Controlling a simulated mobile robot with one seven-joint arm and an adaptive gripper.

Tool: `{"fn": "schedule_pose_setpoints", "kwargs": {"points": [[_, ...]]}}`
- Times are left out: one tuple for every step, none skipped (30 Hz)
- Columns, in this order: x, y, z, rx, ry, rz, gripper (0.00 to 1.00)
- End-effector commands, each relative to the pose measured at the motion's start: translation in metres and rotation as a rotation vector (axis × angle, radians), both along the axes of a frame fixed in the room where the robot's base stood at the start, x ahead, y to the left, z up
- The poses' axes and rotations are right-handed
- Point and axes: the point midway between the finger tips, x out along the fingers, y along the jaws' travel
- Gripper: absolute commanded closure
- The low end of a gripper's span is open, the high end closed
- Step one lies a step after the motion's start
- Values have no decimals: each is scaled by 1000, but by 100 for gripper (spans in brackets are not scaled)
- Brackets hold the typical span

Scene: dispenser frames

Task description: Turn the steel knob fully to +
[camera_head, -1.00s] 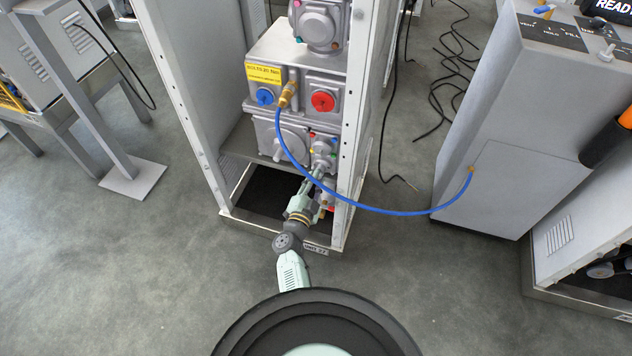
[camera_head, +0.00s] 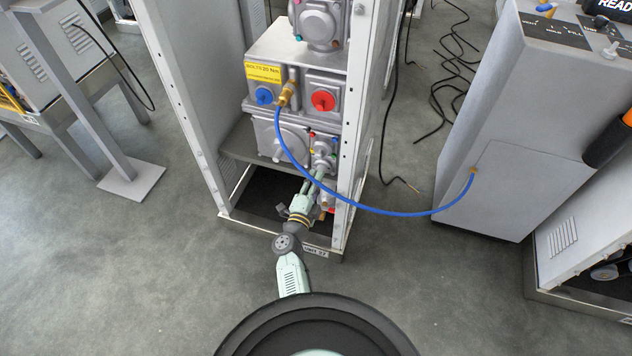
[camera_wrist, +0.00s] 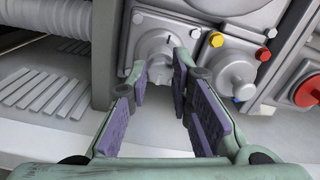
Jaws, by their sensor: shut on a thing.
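The steel knob (camera_wrist: 158,68) is a pale round knob on a grey housing, seen between my fingertips in the wrist view. My gripper (camera_wrist: 160,76) has one finger on each side of it and is shut on it. The fingers partly cover the knob's sides, and I cannot read a + mark or its exact angle. In the head view my gripper (camera_head: 318,179) reaches into the lower part of the frame, and its fingertips hide most of the knob there.
Another round knob (camera_wrist: 233,76) with yellow and red dots sits close to the right, and a red knob (camera_wrist: 308,91) lies farther right. A blue hose (camera_head: 350,204) hangs across the frame's front beside my gripper. Frame posts (camera_head: 357,140) stand on both sides.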

Motion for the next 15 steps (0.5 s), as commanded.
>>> {"fn": "schedule_pose_setpoints", "kwargs": {"points": [[0,1,0,1,-1,2,100],[0,1,0,2,-1,2,100],[0,1,0,2,-1,2,100],[0,1,0,2,-1,2,100],[0,1,0,1,-1,2,100],[0,1,0,1,-1,2,100],[0,1,0,1,-1,2,100],[0,1,0,1,-1,2,100],[0,1,0,1,-1,2,100],[0,1,0,1,-1,2,79],[0,1,0,1,-1,2,77],[0,1,0,0,0,2,74],[0,1,0,0,0,2,72],[0,1,0,0,-1,1,70],[0,1,0,0,-1,1,68]]}}
